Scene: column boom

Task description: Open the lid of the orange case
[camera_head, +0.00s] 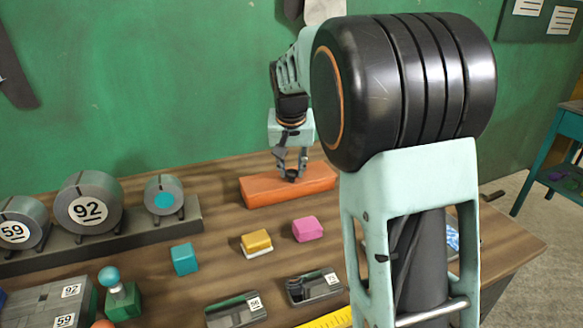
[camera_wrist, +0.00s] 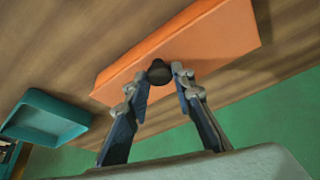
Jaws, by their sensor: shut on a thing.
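The orange case (camera_head: 262,190) is a long, low box near the back of the wooden table, close to the green wall. Its lid looks shut in both views. A dark round knob sits on the lid (camera_wrist: 210,38); it also shows in the head view (camera_head: 292,174). My gripper (camera_head: 291,172) points down over the case with its fingers around the knob. In the wrist view my gripper (camera_wrist: 160,75) has a fingertip on each side of the knob and is shut on it. My arm hides part of the table right of the case.
Numbered cylinders (camera_head: 88,205) stand on a rack at the left. A teal cube (camera_head: 185,258), a yellow block (camera_head: 257,241) and a pink block (camera_head: 307,229) lie in front of the case. Dark trays (camera_head: 236,309) are nearer. A teal tray (camera_wrist: 45,120) shows beside the case in the wrist view.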

